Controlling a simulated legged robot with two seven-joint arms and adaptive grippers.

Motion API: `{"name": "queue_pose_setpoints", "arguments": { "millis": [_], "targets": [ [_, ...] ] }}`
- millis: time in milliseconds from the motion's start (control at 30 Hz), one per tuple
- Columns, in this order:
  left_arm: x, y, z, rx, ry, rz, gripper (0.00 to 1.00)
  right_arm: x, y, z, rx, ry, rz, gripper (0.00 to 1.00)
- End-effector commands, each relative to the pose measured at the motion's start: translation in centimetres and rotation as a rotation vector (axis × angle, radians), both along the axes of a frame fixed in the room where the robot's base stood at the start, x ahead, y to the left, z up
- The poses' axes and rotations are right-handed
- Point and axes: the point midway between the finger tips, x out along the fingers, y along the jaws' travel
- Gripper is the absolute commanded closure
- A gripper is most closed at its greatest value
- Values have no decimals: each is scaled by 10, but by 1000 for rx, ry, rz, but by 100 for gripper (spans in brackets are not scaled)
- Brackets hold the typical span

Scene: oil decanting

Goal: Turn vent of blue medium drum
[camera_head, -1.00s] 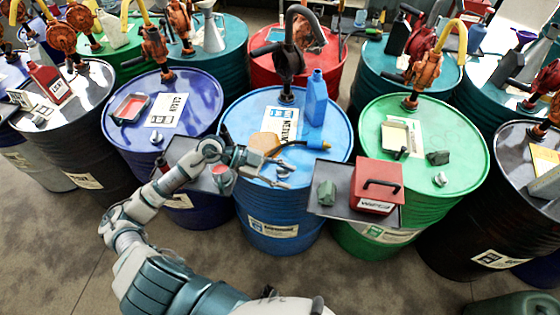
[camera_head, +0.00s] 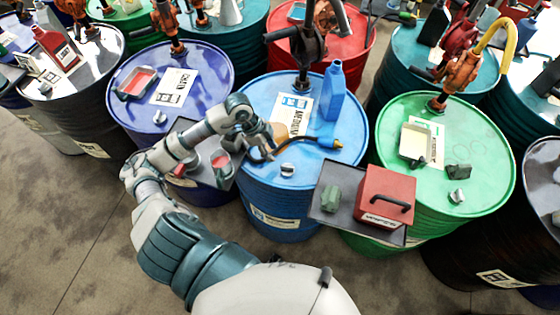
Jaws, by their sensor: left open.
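The blue medium drum (camera_head: 260,90) stands in the middle, with a white label (camera_head: 291,112) on its top. Its vent (camera_head: 287,170), a small silver cap, sits near the front edge of the drum top and is in plain view. My left gripper (camera_head: 268,152) is open above the drum top, just left of and behind the vent. It appears apart from the vent. Its fingers are small and partly merge with a dark hose behind them. My right gripper is not in view.
A blue bottle (camera_head: 331,92), a dark pump (camera_head: 304,40) and a yellow-tipped hose (camera_head: 336,144) are on the same drum. A tray (camera_head: 325,211) with a red box (camera_head: 384,196) juts in at front right. A green drum (camera_head: 470,120) and purple drum (camera_head: 215,75) flank it.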

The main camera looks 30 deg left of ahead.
Motion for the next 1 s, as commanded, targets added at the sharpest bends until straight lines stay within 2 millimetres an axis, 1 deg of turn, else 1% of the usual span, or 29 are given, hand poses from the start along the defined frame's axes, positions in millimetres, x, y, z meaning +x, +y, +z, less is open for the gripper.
{"name": "queue_pose_setpoints", "arguments": {
  "millis": [33, 200, 300, 400, 600, 767, 800, 867, 900, 933, 967, 1000],
  "targets": [
    [1, -8, -11, -2, 3, -2, 58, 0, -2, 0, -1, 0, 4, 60],
    [5, -28, -40, 6, -1, -3, 58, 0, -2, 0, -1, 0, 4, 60],
    [8, -33, -55, 6, -1, -3, 58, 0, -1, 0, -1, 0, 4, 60],
    [10, -32, -65, 3, 0, -1, 58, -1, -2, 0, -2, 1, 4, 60],
    [11, -26, -74, -4, -1, -1, 58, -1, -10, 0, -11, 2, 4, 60],
    [11, -26, -74, -5, -1, -1, 58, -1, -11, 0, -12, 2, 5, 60],
    [11, -27, -74, -4, -1, -1, 63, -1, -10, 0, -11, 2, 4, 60],
    [11, -29, -73, -1, -2, -1, 78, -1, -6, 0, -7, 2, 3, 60],
    [11, -30, -73, 0, -2, -2, 88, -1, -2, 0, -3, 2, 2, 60],
    [11, -31, -72, 1, -3, -2, 96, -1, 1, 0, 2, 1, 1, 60],
    [11, -32, -72, 2, -2, -2, 100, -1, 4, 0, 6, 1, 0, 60],
    [12, -33, -72, 5, -3, -1, 100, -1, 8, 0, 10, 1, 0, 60]
  ]
}}
